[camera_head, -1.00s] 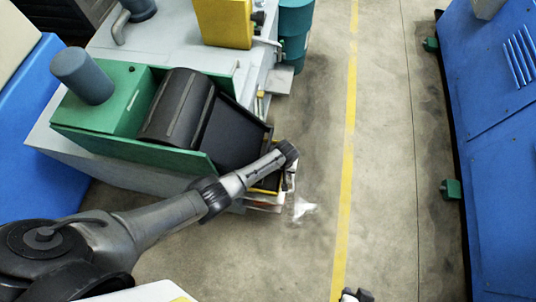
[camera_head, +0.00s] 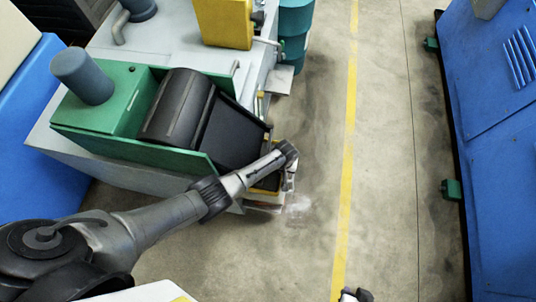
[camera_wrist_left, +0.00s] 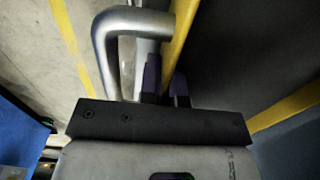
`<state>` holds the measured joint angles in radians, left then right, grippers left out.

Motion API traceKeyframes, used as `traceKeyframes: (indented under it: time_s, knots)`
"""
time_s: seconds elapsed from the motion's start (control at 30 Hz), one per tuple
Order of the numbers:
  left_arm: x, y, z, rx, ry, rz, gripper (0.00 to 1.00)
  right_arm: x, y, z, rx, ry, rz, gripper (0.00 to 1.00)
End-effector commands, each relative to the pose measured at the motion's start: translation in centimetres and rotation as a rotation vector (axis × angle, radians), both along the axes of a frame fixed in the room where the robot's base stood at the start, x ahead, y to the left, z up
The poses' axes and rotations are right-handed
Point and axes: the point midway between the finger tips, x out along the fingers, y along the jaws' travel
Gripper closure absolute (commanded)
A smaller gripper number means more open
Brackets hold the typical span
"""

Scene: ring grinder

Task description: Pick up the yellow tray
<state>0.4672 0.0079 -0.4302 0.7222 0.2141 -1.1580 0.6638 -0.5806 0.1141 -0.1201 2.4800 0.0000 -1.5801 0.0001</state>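The yellow tray (camera_head: 270,182) shows only as a thin yellow edge below the dark chute, largely hidden by my left arm. In the left wrist view a yellow bar (camera_wrist_left: 181,35), which looks like its rim, runs beside a bent silver handle (camera_wrist_left: 104,48). My left gripper (camera_wrist_left: 166,86) has its two dark fingers a small gap apart at the bar, close to the handle. I cannot tell whether they grip anything. In the head view the left gripper is at the chute's lower end. My right gripper (camera_head: 356,296) barely shows at the bottom edge; its opening is unclear.
A green and grey machine (camera_head: 120,140) with a black chute (camera_head: 235,135) stands at left. A blue cabinet (camera_head: 505,130) stands at right. Between them is clear concrete floor with a yellow line (camera_head: 347,150). A teal drum (camera_head: 295,30) stands at the back.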

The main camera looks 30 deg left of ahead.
Motion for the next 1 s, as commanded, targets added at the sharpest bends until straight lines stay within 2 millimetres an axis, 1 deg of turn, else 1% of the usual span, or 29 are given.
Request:
traceKeyframes:
  time_s: [0.67, 1.0]
  knots:
    - [-0.02, 0.0, -0.02, 0.0, 0.0, -0.001, 1.0, 0.01, -0.31, -0.02, -0.011, -0.001, 0.007, 0.7]
    - [0.16, -0.02, 0.57, 0.0, -0.003, -0.001, 1.0, 0.02, -0.25, 0.37, -0.008, 0.0, 0.006, 0.7]
